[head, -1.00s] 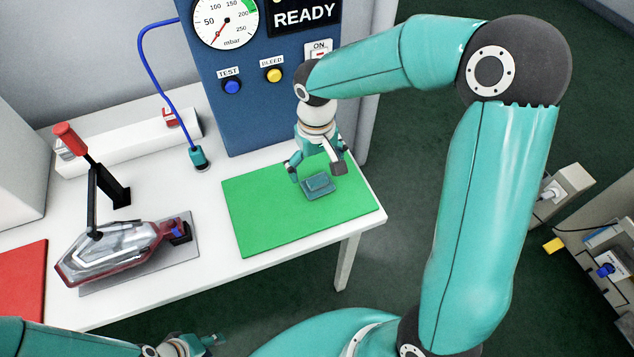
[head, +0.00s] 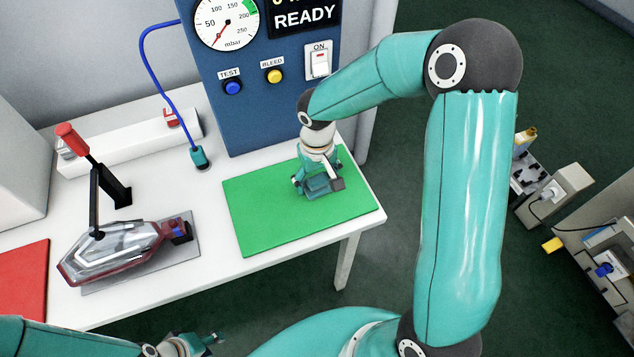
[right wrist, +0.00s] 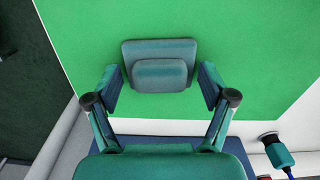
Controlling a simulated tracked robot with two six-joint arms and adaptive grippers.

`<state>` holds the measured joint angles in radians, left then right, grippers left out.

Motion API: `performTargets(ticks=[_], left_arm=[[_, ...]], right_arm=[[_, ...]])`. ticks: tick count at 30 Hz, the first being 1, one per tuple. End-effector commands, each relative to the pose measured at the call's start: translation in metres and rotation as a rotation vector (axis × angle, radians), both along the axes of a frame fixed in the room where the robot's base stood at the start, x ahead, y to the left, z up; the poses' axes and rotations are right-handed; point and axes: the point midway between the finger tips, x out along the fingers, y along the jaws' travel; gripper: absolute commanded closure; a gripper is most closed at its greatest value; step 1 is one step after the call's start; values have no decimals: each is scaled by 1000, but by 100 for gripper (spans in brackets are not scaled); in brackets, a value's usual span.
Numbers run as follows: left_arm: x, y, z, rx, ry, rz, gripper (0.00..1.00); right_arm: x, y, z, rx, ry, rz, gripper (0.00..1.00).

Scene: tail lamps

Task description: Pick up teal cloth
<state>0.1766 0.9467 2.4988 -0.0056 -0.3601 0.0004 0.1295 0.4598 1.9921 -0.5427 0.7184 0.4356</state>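The teal cloth (right wrist: 160,49) is a small folded pad with a smaller raised layer on top. It lies on the green mat (head: 262,222). In the head view the cloth (head: 318,189) is partly hidden by my right gripper (head: 319,187). In the right wrist view my right gripper (right wrist: 159,88) is open, with one finger on each side of the cloth's near part. I see a gap to the cloth on both sides. My left gripper (head: 203,341) is at the bottom of the head view, away from the table, and its fingers are too small to judge.
A tail lamp (head: 115,250) sits on a grey plate under a red-handled clamp (head: 68,138). A blue panel (head: 240,120) stands behind the mat. A teal connector (head: 199,157) with a blue hose is left of the mat. A red mat (head: 22,285) lies far left.

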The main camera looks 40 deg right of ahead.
Motion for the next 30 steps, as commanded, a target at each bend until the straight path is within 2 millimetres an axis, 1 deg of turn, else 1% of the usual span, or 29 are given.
performTargets(ticks=[1,4,5,14,20,23,26,29,30], left_arm=[[0,0,0,0,0,0,60],[0,0,0,0,0,0,60],[0,0,0,0,0,0,60],[0,0,0,0,0,0,60],[0,0,0,0,0,0,60],[0,0,0,0,0,0,60],[0,0,0,0,0,0,60],[0,0,1,0,0,0,60],[0,0,1,0,0,0,60]], right_arm=[[0,0,0,0,0,0,33],[0,0,0,0,0,0,50],[0,0,0,0,0,0,51],[0,0,1,0,-1,1,52],[1,0,11,-1,-3,1,52],[1,0,23,-2,-4,0,52],[2,1,40,-1,-7,0,52],[2,2,64,0,-8,2,52],[3,1,75,0,-9,2,52]])
